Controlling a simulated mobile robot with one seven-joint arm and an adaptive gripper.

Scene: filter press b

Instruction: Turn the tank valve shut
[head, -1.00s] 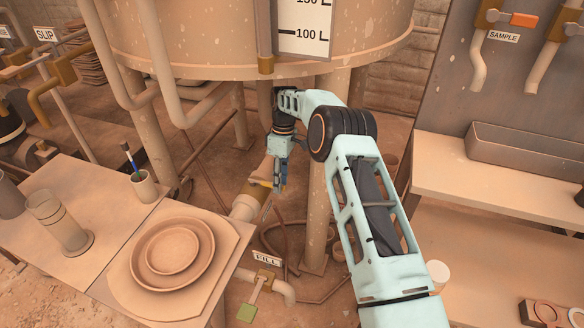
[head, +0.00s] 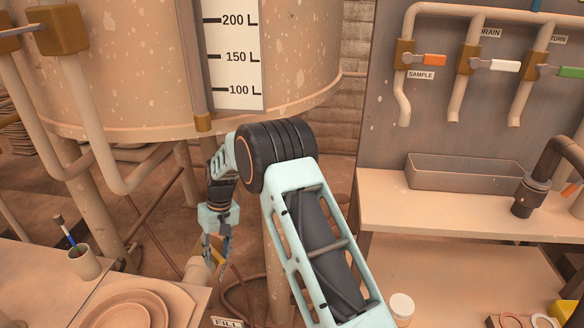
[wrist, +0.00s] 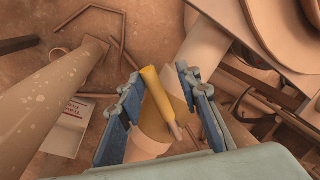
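The tank valve shows in the wrist view as a yellow lever (wrist: 160,98) on a pale pipe (wrist: 150,147). My gripper (wrist: 158,78) is open, with one blue finger on each side of the lever. I cannot tell whether either finger touches it. In the head view my gripper (head: 216,248) points down below the large tank (head: 130,90), near the end of the pale pipe (head: 196,270). There the arm and fingers mostly hide the lever.
A tank leg (wrist: 45,105) stands close on the left in the wrist view. A table with stacked plates (head: 125,308) and a brush cup (head: 85,262) is at lower left. A panel with SAMPLE (head: 420,75) and DRAIN taps stands at right above a trough (head: 465,172).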

